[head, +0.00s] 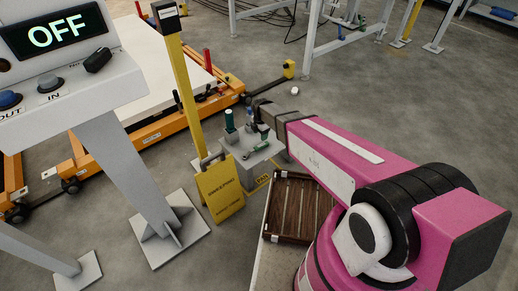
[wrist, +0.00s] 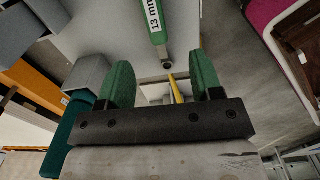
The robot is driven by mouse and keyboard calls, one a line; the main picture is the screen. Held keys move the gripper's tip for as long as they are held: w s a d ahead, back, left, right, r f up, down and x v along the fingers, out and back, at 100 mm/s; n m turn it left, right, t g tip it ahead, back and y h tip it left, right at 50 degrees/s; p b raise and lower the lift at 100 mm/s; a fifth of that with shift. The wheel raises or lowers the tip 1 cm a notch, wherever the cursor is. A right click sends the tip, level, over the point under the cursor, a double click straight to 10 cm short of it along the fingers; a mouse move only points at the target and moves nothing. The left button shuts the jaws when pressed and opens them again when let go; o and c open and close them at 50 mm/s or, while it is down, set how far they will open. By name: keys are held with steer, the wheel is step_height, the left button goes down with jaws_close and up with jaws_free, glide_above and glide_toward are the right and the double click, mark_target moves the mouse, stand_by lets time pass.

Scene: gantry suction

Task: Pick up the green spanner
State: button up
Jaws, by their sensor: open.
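The green spanner (head: 259,148) lies on top of a grey block (head: 240,171) in the head view. In the wrist view the spanner (wrist: 154,20) shows a "13 mm" label, and its near end points down between my fingers. My gripper (wrist: 163,70) is open, with its two green-padded fingers apart and nothing between the pads. The spanner appears beyond the fingertips, not touching them. In the head view my gripper (head: 257,118) is above the block, partly hidden by my pink arm.
A dark green cylinder (head: 230,121) stands on the block's left side, close to my gripper. A yellow folding sign (head: 220,190) and a yellow post (head: 183,95) stand left of it. A slatted brown crate (head: 297,207) is in front. An orange-framed platform (head: 140,128) lies behind.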

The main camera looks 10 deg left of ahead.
mark_target(259, 146)
steer(key=shift+a+f, duration=0.35)
steer(key=shift+a, duration=0.05)
steer(key=shift+f+n, duration=0.3)
steer(key=shift+f, duration=0.05)
step_height(259, 146, down, 10)
steer(key=shift+w+r, duration=0.1)
steer(key=shift+w, duration=0.05)
steer(key=c, duration=1.1)
